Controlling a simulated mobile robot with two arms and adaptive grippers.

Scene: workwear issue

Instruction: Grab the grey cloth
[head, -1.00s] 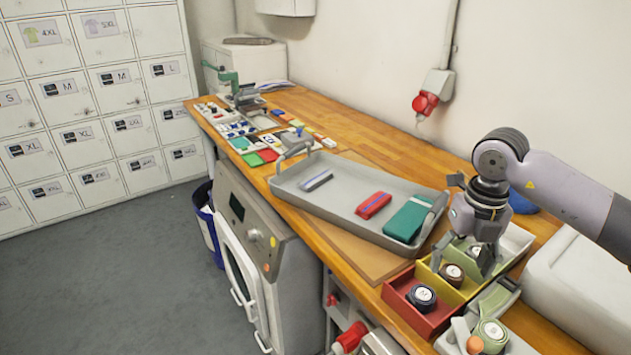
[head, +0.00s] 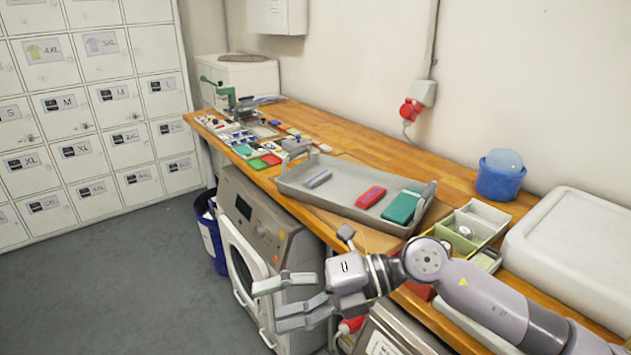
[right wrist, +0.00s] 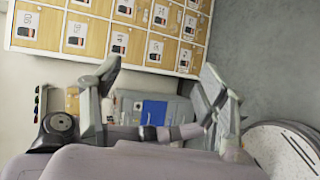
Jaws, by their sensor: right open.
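The grey cloth (head: 318,179) lies folded in the left part of the grey tray (head: 345,208) on the wooden counter. A red cloth (head: 370,197) and a green cloth (head: 402,207) lie to its right in the same tray. My right gripper (head: 268,306) is open and empty, in front of the counter by the washing machine, below and to the left of the grey cloth in the picture. Its spread fingers also show in the right wrist view (right wrist: 160,76), where I cannot make out the cloth. My left gripper is out of view.
A divided box (head: 474,224) and a blue tub (head: 500,177) stand right of the tray, with a large white container (head: 575,245) beyond. The washing machine door (head: 243,270) stands open near my right gripper. Lockers (head: 75,110) line the back left.

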